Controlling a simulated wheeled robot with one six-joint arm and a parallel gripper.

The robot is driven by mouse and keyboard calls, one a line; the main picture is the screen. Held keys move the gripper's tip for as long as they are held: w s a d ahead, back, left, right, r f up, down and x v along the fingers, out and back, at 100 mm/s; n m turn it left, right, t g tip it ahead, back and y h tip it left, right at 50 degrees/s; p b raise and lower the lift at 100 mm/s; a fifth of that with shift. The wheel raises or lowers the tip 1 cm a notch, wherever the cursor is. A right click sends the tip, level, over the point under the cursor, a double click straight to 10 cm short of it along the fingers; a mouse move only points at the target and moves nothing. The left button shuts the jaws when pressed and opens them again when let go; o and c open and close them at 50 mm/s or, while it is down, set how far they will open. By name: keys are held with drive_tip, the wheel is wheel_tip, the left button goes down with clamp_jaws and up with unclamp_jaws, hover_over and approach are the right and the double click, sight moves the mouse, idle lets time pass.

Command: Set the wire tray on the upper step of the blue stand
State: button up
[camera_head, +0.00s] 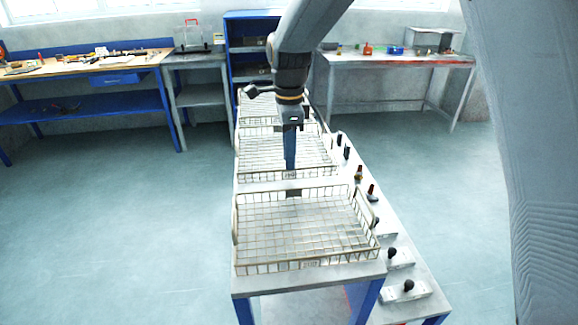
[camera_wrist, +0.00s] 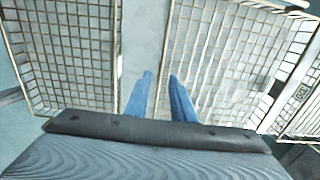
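Wire trays stand in a row on the long grey-topped, blue-legged bench. I cannot tell which part is the stand's upper step.
A lower ledge with several black knobs (camera_head: 409,286) runs along the bench's right side. A blue shelf unit (camera_head: 255,16) stands behind the row. Workbenches (camera_head: 80,66) (camera_head: 400,57) line the back wall. The floor (camera_head: 110,220) to the left is clear.

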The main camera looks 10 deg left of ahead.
wheel_tip(320, 180, up, 9)
drive_tip(key=b, duration=0.2)
drive_tip(key=shift+f, duration=0.2)
